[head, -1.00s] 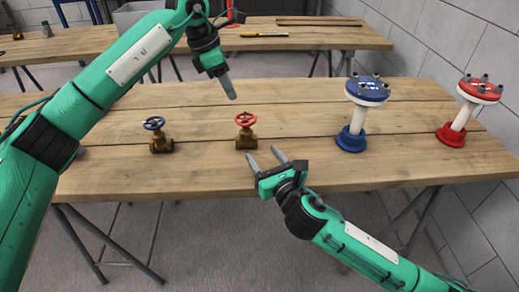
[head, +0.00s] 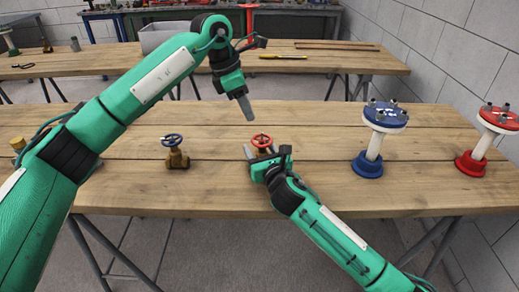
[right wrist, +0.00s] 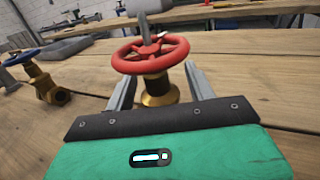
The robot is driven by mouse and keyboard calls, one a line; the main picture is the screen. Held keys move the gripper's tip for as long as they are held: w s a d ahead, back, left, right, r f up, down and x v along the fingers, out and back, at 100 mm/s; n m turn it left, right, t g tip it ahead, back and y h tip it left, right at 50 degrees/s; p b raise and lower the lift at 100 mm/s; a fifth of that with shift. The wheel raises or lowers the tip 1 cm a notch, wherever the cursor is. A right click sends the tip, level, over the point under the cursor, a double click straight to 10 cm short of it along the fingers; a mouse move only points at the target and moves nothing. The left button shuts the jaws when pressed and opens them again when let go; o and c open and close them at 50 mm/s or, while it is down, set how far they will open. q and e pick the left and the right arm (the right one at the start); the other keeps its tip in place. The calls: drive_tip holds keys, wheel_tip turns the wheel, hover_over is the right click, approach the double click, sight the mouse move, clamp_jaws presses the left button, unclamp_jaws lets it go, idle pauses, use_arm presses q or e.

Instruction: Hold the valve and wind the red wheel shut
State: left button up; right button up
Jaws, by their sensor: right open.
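The valve with the red wheel (head: 262,141) stands upright on the wooden table. Its brass body (right wrist: 158,90) shows under the wheel in the right wrist view. My right gripper (head: 262,151) is open, with one finger on each side of the brass body, below the wheel; I cannot tell whether they touch it. In the head view it hides most of the body. My left gripper (head: 247,115) points down just above and behind the red wheel. Its fingers overlap in view, so I cannot tell their opening. A grey fingertip shows above the wheel in the right wrist view.
A blue-wheeled valve (head: 174,150) stands to the left on the same table (head: 320,185). A blue flanged stand (head: 370,163) and a red flanged stand (head: 472,162) are on the right. Another table (head: 340,62) is behind.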

drive_tip(key=shift+c, duration=0.4)
clamp_jaws()
